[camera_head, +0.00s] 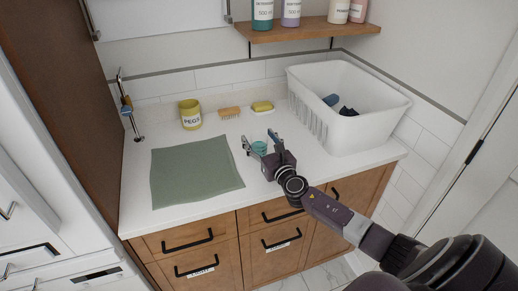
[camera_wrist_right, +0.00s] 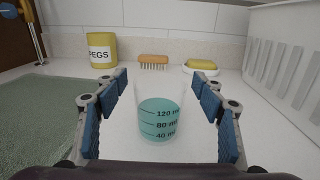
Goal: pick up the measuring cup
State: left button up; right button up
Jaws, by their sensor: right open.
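The measuring cup (camera_wrist_right: 160,118) is a clear cup with teal liquid and dark volume marks. It stands upright on the white counter. In the head view the measuring cup (camera_head: 259,148) shows at the tips of my right gripper (camera_head: 260,142), which partly hides it. In the right wrist view my right gripper (camera_wrist_right: 160,108) is open, with a blue-padded finger on each side of the cup. A gap shows between the cup and each finger. My left gripper is not in view.
A green cloth (camera_head: 195,171) lies left of the cup. A yellow pegs tin (camera_head: 190,116), a brush (camera_head: 230,112) and a yellow bar on a dish (camera_head: 262,106) stand behind. A white basket (camera_head: 365,127) is to the right. A bottle shelf (camera_head: 310,29) hangs above.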

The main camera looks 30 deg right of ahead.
jog(key=c, duration=1.2)
jog(key=shift+c, duration=0.6)
jog(key=shift+r, duration=0.15)
